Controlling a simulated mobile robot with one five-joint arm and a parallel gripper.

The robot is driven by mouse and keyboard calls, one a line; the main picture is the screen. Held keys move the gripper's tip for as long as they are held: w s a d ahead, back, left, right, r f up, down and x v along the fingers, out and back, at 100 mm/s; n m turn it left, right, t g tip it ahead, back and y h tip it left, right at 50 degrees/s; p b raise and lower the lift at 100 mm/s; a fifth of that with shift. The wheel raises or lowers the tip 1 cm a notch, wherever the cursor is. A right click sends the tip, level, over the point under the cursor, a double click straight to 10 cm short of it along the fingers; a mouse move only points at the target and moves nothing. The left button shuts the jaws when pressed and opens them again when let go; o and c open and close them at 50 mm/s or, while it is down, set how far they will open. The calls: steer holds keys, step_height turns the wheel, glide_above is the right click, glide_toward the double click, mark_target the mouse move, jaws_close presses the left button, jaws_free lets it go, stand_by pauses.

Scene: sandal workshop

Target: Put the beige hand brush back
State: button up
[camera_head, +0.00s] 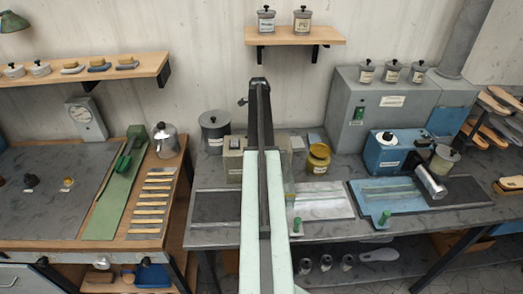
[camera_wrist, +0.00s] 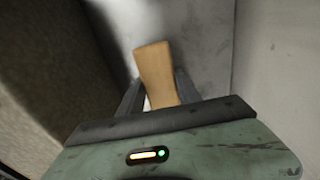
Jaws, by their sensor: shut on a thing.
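My gripper (camera_wrist: 159,77) is shut on a tan, wood-coloured piece, which I take to be the beige hand brush (camera_wrist: 155,62). Its plain narrow end sticks out past the two dark fingers in the wrist view; no bristles show. In the head view my arm runs up the middle of the picture, and neither my gripper nor the held piece can be made out there. Several hand brushes, among them one with a tan back (camera_head: 72,66), sit in a row on the left wall shelf (camera_head: 30,80).
A workbench (camera_head: 222,232) with a dark pot, a mustard jar (camera_head: 318,158) and a blue machine (camera_head: 390,155) spans the middle and right. A wooden-edged bench (camera_head: 170,185) stands left. A small wall shelf (camera_head: 290,37) holds two jars. In the wrist view, pale and brown surfaces lie close around my gripper.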

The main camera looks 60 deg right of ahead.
step_height(320, 180, down, 6)
steer(key=b, duration=0.4)
steer(key=shift+r, duration=0.45)
steer(key=shift+f, duration=0.25)
steer(key=o, duration=1.2)
steer(key=shift+o, duration=0.2)
steer(key=shift+r, duration=0.15)
step_height(320, 180, up, 12)
steer(key=p, duration=1.2)
steer(key=shift+w+a+r+p, duration=0.15)
steer(key=shift+r+p, duration=0.05)
steer(key=shift+p, duration=0.1)
steer(key=shift+f, duration=0.15)
